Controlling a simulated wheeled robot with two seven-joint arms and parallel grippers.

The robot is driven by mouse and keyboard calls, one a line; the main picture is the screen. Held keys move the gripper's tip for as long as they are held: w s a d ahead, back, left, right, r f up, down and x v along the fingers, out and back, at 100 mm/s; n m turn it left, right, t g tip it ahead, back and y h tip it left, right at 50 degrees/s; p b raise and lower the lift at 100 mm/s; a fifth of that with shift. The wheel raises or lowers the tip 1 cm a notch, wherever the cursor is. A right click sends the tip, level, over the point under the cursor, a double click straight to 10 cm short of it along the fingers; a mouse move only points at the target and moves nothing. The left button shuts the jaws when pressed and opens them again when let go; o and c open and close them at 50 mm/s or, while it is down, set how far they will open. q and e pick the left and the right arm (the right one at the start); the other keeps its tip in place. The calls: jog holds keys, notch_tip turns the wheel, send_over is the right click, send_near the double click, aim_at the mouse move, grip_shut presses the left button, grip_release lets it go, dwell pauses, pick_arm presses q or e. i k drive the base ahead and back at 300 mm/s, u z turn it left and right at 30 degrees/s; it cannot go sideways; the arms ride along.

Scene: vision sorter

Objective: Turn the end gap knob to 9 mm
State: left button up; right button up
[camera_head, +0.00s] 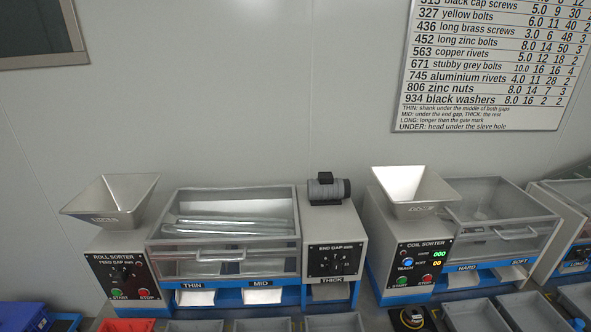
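The end gap knob (336,263) is a small dark knob on a black panel labelled END GAP mm (346,247). The panel is on the front of the grey housing at the right end of the roll sorter, above the THICK outlet. Pale marks surround the knob, but they are too small for me to read its setting. The feed gap knob (124,272) is on the separate ROLL SORTER panel at the left, above the START and STOP buttons. Neither of my grippers shows in this view.
A clear-lidded roller box (222,232) with a front handle stands left of the end gap housing. The coil sorter (419,263) with its hopper (413,186) stands close on the right. Grey trays (258,325) line the front. A chart (483,70) hangs behind.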

aim_at(335, 266)
jog(key=z, duration=2.05)
jog(key=k, duration=1.1)
jog(key=u, duration=2.1)
